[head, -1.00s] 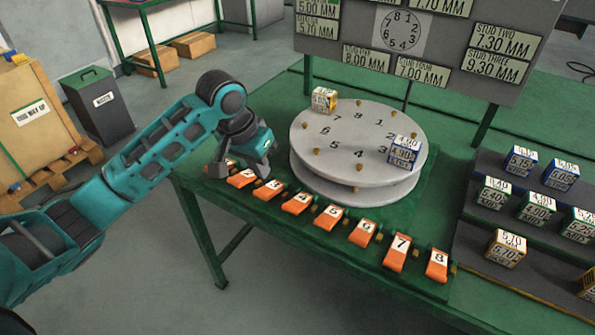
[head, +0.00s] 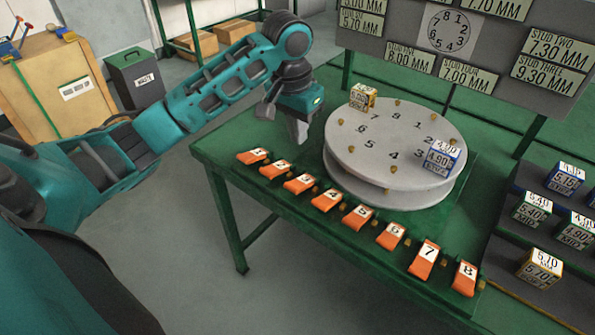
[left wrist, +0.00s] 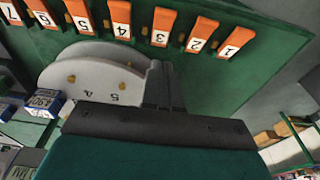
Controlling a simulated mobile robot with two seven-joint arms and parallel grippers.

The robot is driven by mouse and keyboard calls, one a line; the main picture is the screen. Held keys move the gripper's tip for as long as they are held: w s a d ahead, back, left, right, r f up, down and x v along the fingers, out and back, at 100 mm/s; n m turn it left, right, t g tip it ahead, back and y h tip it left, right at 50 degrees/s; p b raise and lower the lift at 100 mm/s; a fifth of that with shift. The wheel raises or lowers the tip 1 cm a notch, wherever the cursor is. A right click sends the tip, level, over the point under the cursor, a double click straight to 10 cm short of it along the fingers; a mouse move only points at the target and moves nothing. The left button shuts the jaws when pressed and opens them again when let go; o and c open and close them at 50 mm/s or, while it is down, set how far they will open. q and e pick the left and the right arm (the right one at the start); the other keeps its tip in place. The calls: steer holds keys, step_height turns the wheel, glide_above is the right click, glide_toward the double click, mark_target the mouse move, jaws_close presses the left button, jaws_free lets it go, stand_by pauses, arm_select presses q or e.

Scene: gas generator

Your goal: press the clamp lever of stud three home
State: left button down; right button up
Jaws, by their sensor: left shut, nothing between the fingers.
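The orange clamp lever numbered 3 (head: 300,184) sits in a row of numbered levers along the green table's near edge; it also shows in the left wrist view (left wrist: 163,24). Levers 2 (head: 275,170) and 4 (head: 328,201) flank it. My left gripper (head: 298,136) is shut and empty, above the table between the lever row and the disc, apart from the levers. Its fingers (left wrist: 164,88) also show in the left wrist view. A grey disc (head: 385,150) carries brass studs and numbers; a blue-edged block (head: 440,158) stands near its 3. My right gripper is out of view.
A yellow-edged block (head: 362,97) stands at the disc's far left. A dark stepped rack (head: 500,250) with several blocks is at the right. A grey board (head: 500,45) with labels stands behind. The table's left end is clear.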

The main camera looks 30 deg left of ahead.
arm_select(q)
glide_above(299, 183)
step_height(299, 183, down, 10)
steer(key=shift+s+f, duration=0.35)
steer(key=shift+f, duration=0.45)
steer(key=shift+w, duration=0.1)
